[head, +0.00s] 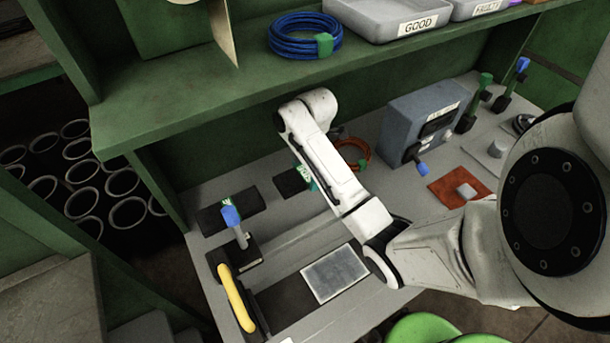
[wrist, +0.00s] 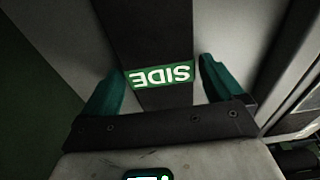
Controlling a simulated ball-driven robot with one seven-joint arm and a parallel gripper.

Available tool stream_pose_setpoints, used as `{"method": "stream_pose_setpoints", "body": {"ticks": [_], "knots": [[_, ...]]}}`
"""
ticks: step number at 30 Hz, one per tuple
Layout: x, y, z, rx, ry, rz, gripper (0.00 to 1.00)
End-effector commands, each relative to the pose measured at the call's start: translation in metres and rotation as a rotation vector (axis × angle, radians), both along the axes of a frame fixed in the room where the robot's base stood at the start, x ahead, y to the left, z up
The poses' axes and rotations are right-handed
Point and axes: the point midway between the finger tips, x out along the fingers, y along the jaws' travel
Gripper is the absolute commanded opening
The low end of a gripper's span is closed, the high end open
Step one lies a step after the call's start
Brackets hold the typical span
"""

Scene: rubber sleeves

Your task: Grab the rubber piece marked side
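A black rubber piece (wrist: 155,35) with a green label reading SIDE, upside down in the picture, fills the middle of the wrist view. My gripper (wrist: 162,72) is open, with one teal finger on each side of the piece and visible gaps between. I cannot tell how high the fingers are above it. In the head view, a dark piece (head: 291,184) lies on the bench beside my gripper, whose fingers are mostly hidden by my arm.
Another black piece (head: 225,211) with a green label lies to the left. A blue-handled clamp (head: 232,220) and a yellow handle (head: 237,298) stand near the bench's left edge. A grey box (head: 425,115) and orange coil (head: 357,155) are to the right, under a green shelf (head: 200,95).

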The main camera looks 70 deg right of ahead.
Motion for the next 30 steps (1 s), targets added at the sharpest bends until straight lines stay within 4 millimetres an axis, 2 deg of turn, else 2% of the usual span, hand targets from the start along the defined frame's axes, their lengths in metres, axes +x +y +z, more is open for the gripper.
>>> {"method": "stream_pose_setpoints", "body": {"ticks": [2,17,30], "knots": [[0.0001,0.0001,0.0000,0.000,0.000,0.000,0.86],[0.0000,0.0002,0.0000,0.001,-0.001,0.000,0.39],[-0.0019,0.0025,0.0066,0.000,-0.002,0.001,0.38]]}}
